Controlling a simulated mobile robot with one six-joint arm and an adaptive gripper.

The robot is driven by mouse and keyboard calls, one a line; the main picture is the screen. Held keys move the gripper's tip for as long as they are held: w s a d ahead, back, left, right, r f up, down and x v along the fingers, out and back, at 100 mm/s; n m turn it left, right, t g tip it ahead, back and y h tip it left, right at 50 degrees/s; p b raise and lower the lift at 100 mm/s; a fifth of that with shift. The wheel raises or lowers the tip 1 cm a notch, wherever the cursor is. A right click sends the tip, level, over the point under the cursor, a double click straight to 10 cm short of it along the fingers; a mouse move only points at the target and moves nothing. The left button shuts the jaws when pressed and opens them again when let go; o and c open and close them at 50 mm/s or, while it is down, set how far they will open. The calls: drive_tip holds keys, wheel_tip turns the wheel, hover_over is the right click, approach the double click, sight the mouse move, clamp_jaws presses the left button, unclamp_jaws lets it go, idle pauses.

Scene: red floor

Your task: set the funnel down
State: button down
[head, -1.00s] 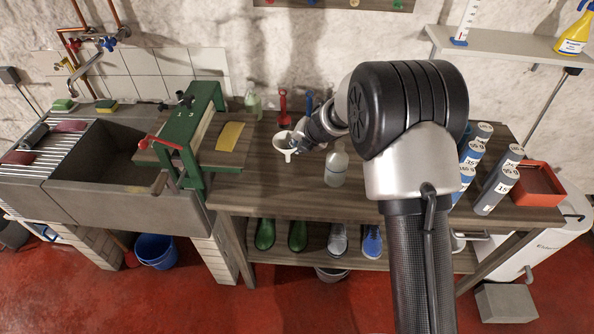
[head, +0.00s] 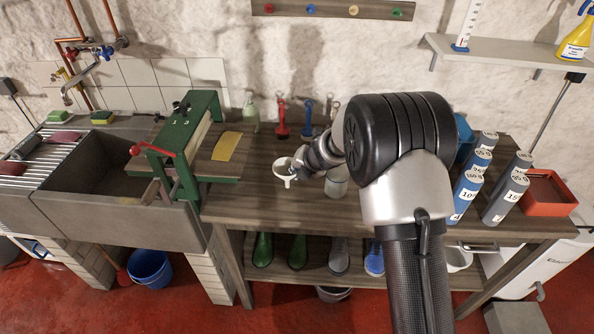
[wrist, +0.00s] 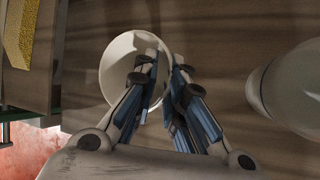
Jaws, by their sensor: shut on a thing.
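The white funnel (head: 285,171) is over the left part of the wooden bench in the head view, with its spout pointing down. My gripper (head: 302,166) is at the funnel's right side, shut on its rim. In the wrist view the funnel (wrist: 125,66) shows as a pale round bowl, and the fingers of my gripper (wrist: 166,70) close on its right wall. The wood of the bench (wrist: 215,40) lies beneath it. I cannot tell whether the spout touches the bench top.
A whitish bottle (head: 337,182) stands close right of the funnel, also in the wrist view (wrist: 290,88). A green press (head: 190,140) with a yellow sheet (head: 226,146) is to the left. Labelled cylinders (head: 468,190) and a red box (head: 545,195) stand right. Bare bench lies in front.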

drive_tip(key=c, duration=1.7)
unclamp_jaws()
drive_tip(key=shift+f, duration=0.15)
drive_tip(key=shift+o, duration=0.2)
